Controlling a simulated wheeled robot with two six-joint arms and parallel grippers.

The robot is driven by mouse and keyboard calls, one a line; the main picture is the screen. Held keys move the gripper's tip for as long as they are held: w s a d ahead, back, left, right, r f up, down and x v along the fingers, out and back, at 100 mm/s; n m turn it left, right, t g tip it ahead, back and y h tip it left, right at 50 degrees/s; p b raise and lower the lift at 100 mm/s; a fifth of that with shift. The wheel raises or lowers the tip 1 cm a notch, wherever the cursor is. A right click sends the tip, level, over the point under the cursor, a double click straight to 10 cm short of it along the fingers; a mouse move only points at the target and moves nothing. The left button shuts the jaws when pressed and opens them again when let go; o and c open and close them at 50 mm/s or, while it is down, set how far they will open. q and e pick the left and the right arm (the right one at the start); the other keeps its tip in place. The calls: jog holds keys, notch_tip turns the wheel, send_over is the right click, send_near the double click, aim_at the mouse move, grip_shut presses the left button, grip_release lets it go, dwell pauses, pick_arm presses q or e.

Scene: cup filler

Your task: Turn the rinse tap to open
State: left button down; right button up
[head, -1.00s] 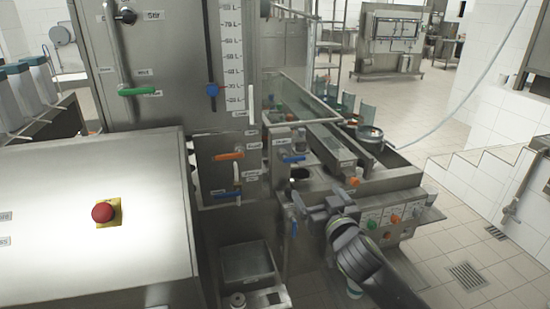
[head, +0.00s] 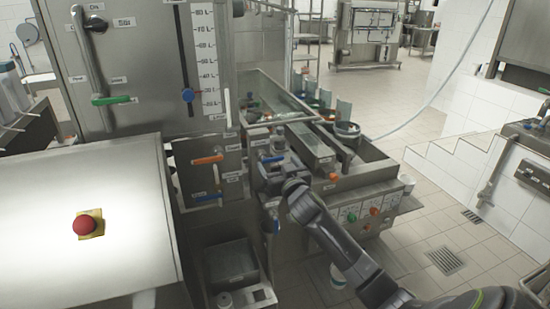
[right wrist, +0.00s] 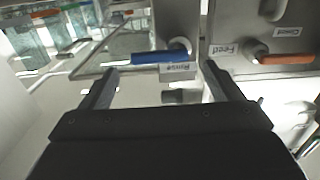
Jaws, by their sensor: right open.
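The rinse tap has a blue handle (head: 272,158) on the machine's front panel, just right of the orange-handled valve. In the right wrist view the blue handle (right wrist: 158,57) lies roughly level across the picture, above a tag reading "Rinse" (right wrist: 178,68). My right gripper (head: 268,182) is just below and in front of the tap in the head view. In the right wrist view my right gripper (right wrist: 161,68) is open, its two fingers apart on either side of the handle. I cannot tell whether they touch it. My left gripper is not in view.
A green handle (head: 111,100) is higher left. A red stop button (head: 83,226) is on the left cabinet. The conveyor trough (head: 318,150) runs behind my right arm.

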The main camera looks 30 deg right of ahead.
aim_at(274, 159)
jog(key=shift+x, duration=1.65)
jog(key=c, duration=1)
jog(key=shift+f, duration=0.1)
jog(key=shift+w+a+f+m+b, duration=0.1)
jog(key=shift+a+f+m+b, duration=0.35)
jog(key=shift+m+b, duration=2.05)
jog(key=shift+w+a+f+m+b, duration=0.15)
jog(key=shift+f+m+b, duration=0.5)
jog(key=shift+m+b, duration=1.85)
jog(key=shift+s+a+f+m+b, duration=0.1)
jog(key=shift+a+f+m+b, duration=0.7)
jog(key=shift+m, duration=3.1)
jog(key=shift+d+r+b, duration=0.25)
jog(key=shift+d+b, duration=0.1)
jog(key=shift+d, duration=0.05)
